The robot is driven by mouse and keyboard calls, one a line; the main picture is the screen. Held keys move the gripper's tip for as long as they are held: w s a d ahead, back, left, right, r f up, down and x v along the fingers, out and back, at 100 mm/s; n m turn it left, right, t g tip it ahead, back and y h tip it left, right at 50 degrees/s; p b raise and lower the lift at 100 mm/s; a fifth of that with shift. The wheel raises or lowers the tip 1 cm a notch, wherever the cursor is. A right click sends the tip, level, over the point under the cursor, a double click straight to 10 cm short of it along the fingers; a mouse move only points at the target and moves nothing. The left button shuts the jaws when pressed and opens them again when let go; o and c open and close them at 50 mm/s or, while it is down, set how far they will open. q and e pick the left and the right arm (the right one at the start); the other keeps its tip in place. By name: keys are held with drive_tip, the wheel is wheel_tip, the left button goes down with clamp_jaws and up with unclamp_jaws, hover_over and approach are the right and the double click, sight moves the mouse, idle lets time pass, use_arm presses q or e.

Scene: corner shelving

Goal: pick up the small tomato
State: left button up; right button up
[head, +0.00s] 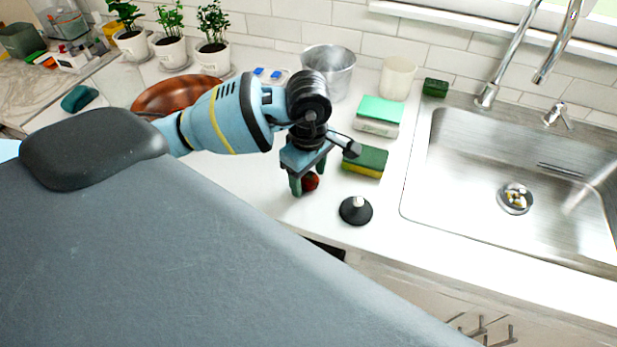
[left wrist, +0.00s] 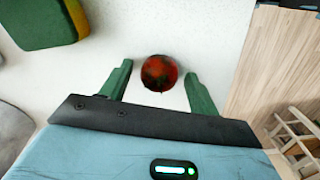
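The small tomato (head: 310,181) is red with dark patches and lies on the white counter. In the left wrist view the tomato (left wrist: 159,72) sits between and slightly beyond the tips of the two green fingers, with a gap on each side. My left gripper (head: 308,184) is open above the counter, pointing down with its fingers on either side of the tomato. It also shows in the left wrist view (left wrist: 160,82). In the head view a finger partly hides the tomato. My right gripper is not in view.
A green-and-yellow sponge (head: 366,163) and a black sink plug (head: 355,210) lie close to the gripper. The sink (head: 470,170) is to the right. A brown bowl (head: 165,97), a metal bucket (head: 330,70) and a white cup (head: 397,78) stand farther back. The counter's front edge is near.

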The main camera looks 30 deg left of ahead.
sight(309, 176)
use_arm(q)
drive_tip(key=c, duration=0.9)
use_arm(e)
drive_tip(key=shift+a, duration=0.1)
use_arm(q)
drive_tip(key=shift+r, duration=0.15)
